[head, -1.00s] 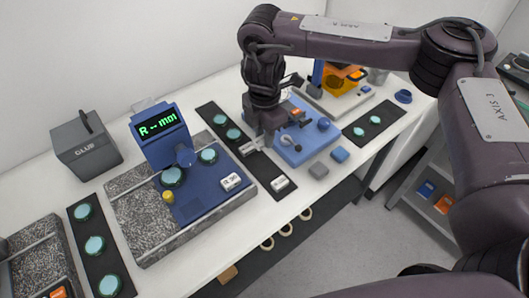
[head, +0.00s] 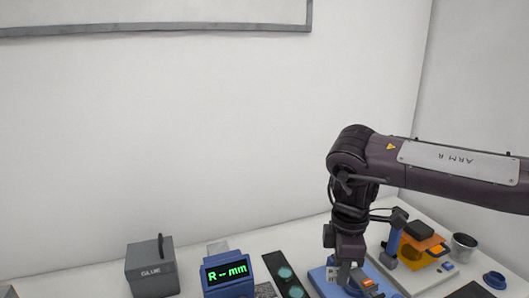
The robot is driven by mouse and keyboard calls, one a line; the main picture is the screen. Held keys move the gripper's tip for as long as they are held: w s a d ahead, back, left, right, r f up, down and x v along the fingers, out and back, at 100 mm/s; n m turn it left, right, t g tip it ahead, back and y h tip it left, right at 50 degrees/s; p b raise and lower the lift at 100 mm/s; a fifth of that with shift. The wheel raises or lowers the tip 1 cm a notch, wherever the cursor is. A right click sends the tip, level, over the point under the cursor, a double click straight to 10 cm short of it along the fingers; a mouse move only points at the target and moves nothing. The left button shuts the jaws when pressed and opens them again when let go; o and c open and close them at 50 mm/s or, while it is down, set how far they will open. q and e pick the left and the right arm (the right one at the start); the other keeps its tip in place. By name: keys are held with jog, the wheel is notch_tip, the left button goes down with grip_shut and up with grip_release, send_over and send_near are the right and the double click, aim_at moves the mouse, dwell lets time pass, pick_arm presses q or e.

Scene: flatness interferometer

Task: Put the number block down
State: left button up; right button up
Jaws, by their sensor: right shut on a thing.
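My right gripper (head: 342,276) hangs down low in the lower right of the head view, over the blue base plate (head: 317,276). It is shut on the number block (head: 332,273), a small pale block with dark marks at the fingertips. The fingers partly hide the block, and I cannot tell whether it touches anything below. The blue instrument (head: 213,291) with a green "R – mm" display stands to the left; its lower part is out of frame. My left gripper is not in view.
A grey GLUE box (head: 151,270) stands at the left. A dark strip with teal discs (head: 285,272) lies left of the gripper. An orange and blue device (head: 420,250), a grey cup (head: 463,246) and a blue ring (head: 494,280) are at the right. A blank wall stands behind.

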jog(key=r+m, duration=0.1)
jog(key=m, duration=0.3)
jog(key=d+r+m, duration=0.1)
jog(key=m, duration=0.2)
jog(key=shift+w+d+r, duration=0.1)
jog(key=shift+r, duration=0.2)
jog(key=shift+d+r+m, duration=0.15)
jog(key=shift+r+m, duration=0.2)
jog(key=shift+m, duration=0.85)
jog(key=m, duration=0.2)
jog(key=r+m, duration=0.1)
jog(key=m, duration=0.1)
jog(key=d+r+m, duration=0.1)
jog(key=m, duration=0.2)
jog(key=shift+r, duration=0.2)
